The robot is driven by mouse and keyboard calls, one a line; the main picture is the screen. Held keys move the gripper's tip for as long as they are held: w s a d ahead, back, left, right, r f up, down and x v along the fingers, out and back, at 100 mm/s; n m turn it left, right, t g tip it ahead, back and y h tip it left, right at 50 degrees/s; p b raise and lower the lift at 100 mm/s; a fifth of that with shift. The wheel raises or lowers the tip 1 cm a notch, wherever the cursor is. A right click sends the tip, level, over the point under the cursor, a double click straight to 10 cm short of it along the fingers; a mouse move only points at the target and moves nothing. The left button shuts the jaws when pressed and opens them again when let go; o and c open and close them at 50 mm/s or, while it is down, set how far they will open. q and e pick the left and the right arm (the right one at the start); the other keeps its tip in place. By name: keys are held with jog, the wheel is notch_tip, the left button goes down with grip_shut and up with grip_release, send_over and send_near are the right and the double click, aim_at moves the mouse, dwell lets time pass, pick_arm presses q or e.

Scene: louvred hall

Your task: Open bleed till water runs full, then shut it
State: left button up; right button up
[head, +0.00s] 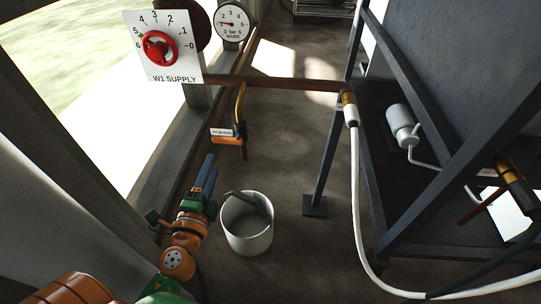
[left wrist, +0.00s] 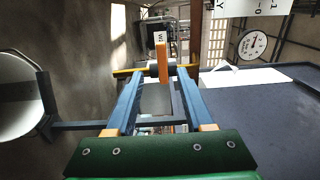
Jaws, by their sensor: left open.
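The bleed's orange lever (head: 229,141) hangs below a white label, on the yellow pipe (head: 240,103) coming down from the copper pipe. My left gripper (head: 209,165) is open, below and left of the lever in the head view. In the left wrist view the orange lever (left wrist: 162,62) shows beyond and between my open blue fingers (left wrist: 162,85); I cannot tell whether they touch it. A white bucket (head: 240,238) stands on the floor to the right of my left arm, with a grey bar-like piece across its top. I see no running water. My right gripper is out of view.
A red handwheel (head: 158,47) sits on the W1 SUPPLY dial, beside a round mains gauge (head: 232,22). A dark steel frame (head: 325,155) and a white hose (head: 356,190) stand to the right. Floor between bucket and frame is clear.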

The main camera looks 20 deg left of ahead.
aim_at(221, 142)
pick_arm(q)
jog(key=p+x, duration=0.2)
jog(key=x, duration=0.6)
jog(key=shift+w+r, duration=0.1)
jog(key=shift+x, duration=0.95)
grip_shut()
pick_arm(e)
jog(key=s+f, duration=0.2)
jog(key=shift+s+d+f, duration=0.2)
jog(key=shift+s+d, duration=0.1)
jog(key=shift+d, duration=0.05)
